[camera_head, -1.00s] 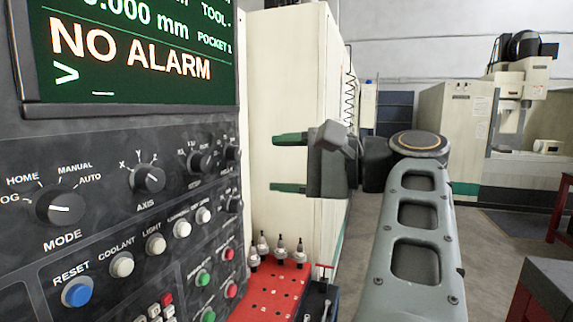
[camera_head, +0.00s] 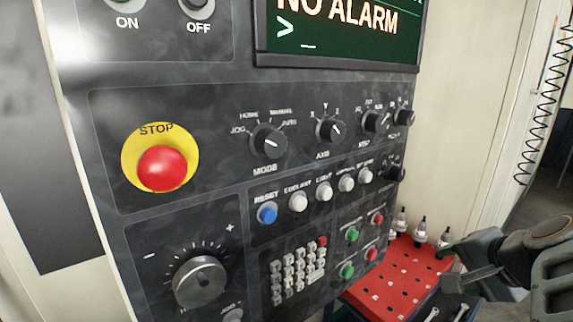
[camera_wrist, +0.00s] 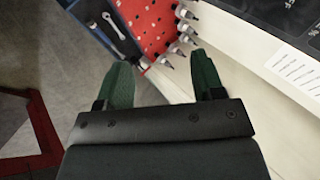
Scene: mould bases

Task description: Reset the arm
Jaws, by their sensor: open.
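My gripper (camera_wrist: 163,78) has two green fingers spread apart with nothing between them. In the wrist view it is above the floor and the light machine wall, with the red perforated tray (camera_wrist: 142,22) beyond its fingertips. In the head view my arm (camera_head: 520,255) is at the lower right, right of the control panel and in front of the tray's right side.
The dark control panel (camera_head: 225,225) fills the left and middle, with a red stop button (camera_head: 162,168) and a blue reset button (camera_head: 267,213). Several tool holders (camera_head: 420,232) stand on the red tray (camera_head: 412,262). Wrenches (camera_wrist: 112,25) lie in a blue bin beside it.

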